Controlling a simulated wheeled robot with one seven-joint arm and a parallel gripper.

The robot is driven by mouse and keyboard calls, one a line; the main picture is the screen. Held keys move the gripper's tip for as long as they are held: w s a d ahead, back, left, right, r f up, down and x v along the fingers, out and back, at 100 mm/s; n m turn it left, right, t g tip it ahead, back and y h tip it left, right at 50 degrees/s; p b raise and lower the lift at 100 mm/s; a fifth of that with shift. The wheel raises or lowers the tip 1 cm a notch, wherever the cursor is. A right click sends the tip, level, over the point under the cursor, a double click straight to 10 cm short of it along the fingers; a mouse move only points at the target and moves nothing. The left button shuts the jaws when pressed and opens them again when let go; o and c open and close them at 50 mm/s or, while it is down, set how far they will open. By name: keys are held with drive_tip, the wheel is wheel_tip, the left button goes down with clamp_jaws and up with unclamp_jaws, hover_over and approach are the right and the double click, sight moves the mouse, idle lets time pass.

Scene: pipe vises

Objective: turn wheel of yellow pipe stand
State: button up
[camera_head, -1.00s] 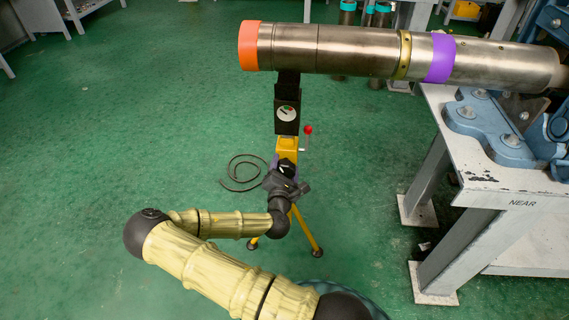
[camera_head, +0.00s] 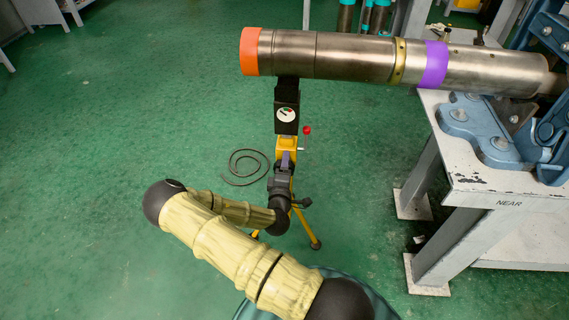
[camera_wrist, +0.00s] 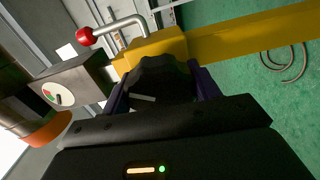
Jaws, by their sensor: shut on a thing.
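The yellow pipe stand (camera_head: 286,142) stands on the floor under the orange-ended steel pipe. Its black wheel (camera_wrist: 158,78), with a white mark, faces me in the wrist view; in the head view my gripper hides most of it. My gripper (camera_head: 284,162) is at the stand's yellow body. In the wrist view its purple fingers (camera_wrist: 160,88) lie on either side of the wheel and are shut on it. A black block with a round dial (camera_head: 286,114) sits above the yellow body. The dial also shows in the wrist view (camera_wrist: 58,94).
The steel pipe (camera_head: 345,55) runs right to a blue vise (camera_head: 500,130) on a grey workbench (camera_head: 480,185). A red-knobbed lever (camera_head: 307,130) sticks out beside the stand. A coiled cable (camera_head: 245,167) lies left of it. The left floor is clear.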

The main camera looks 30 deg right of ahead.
drive_tip(key=m+p, duration=0.2)
drive_tip(key=m, duration=0.2)
drive_tip(key=shift+m, duration=0.3)
drive_tip(key=m+p, duration=0.1)
drive_tip(key=m, duration=0.2)
drive_tip(key=shift+a+m, duration=0.1)
drive_tip(key=shift+m, duration=0.3)
drive_tip(key=m+p, duration=0.2)
drive_tip(key=m, duration=0.2)
drive_tip(key=shift+w+f+m+p, duration=0.15)
drive_tip(key=shift+m+p, duration=0.4)
drive_tip(key=shift+m, duration=1.25)
drive_tip(key=shift+a, duration=0.1)
drive_tip(key=o, duration=1)
